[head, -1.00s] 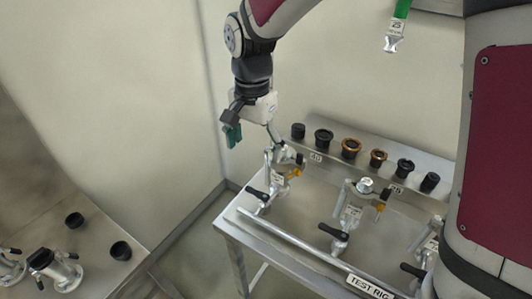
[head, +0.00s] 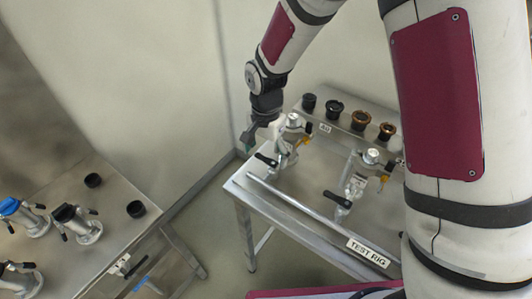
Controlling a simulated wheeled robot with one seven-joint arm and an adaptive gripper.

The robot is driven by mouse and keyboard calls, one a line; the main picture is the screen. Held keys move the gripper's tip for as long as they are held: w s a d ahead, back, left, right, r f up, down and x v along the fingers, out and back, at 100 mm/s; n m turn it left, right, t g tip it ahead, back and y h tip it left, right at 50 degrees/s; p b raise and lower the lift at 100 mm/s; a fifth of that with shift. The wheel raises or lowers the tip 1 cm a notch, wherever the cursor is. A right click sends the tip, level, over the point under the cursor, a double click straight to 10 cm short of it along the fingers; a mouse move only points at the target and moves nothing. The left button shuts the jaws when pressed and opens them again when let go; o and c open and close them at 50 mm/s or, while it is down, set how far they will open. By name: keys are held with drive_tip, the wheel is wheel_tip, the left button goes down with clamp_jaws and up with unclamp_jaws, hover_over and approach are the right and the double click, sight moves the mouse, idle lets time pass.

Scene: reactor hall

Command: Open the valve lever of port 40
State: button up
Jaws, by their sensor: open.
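The left valve assembly (head: 287,141) stands on the test rig table, in front of a small label (head: 325,128) that seems to read 40. Its black lever (head: 266,160) sticks out to the left, toward the table's left edge. My wrist stands close to the valve's upper left side. A second valve assembly (head: 359,176) with its own black lever (head: 338,200) stands to the right.
The table (head: 300,215) has a rail and a TEST RIG sign (head: 368,253) along its front. Black and brown caps (head: 361,120) stand in a row behind. A side bench (head: 110,210) at left holds more valves. My arm hides the table's right end.

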drive_tip(key=shift+f, duration=0.2)
drive_tip(key=c, duration=1.1)
